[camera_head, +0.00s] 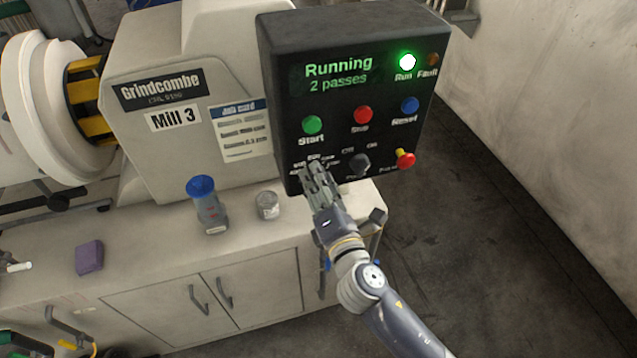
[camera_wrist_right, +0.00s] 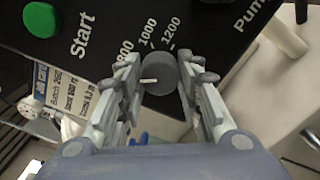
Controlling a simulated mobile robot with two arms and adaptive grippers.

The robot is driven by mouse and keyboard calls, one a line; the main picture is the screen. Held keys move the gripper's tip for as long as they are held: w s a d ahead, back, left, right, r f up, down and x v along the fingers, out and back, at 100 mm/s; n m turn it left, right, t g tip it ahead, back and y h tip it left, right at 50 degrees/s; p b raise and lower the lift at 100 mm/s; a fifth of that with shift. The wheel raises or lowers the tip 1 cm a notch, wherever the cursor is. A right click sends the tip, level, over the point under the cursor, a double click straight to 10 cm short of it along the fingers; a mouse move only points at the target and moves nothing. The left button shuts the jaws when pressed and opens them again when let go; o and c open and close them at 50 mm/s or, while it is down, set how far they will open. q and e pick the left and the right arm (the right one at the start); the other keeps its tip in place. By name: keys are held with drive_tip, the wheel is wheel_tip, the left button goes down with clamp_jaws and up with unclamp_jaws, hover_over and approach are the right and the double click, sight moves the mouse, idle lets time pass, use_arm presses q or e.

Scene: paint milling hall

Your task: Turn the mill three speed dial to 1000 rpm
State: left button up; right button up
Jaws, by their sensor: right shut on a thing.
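The mill three speed dial is a dark grey round knob, seen in the right wrist view (camera_wrist_right: 161,75) below the printed marks 800, 1000 and 1200. Its short white pointer line is on the knob's left side in that view, turned toward the left finger, below the 800 mark. My right gripper (camera_head: 317,174) is at the lower left of the black control panel (camera_head: 385,95). Its fingers are shut on the dial, one on each side, and hide the dial in the head view. My left gripper is not in view.
The panel reads "Running, 2 passes" with a lit green Run lamp (camera_head: 407,62). A dark pump knob (camera_head: 360,164) and a red emergency button (camera_head: 405,160) are right of the gripper. A blue-lidded bottle (camera_head: 208,207) and small jar (camera_head: 268,205) stand on the bench.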

drive_tip(key=shift+r+m, duration=0.1)
drive_tip(key=shift+m, duration=7.5)
drive_tip(key=o, duration=1.1)
drive_tip(key=shift+s, duration=0.1)
drive_tip(key=v, duration=1.1)
drive_tip(key=shift+s+d, duration=0.2)
drive_tip(key=shift+s, duration=0.15)
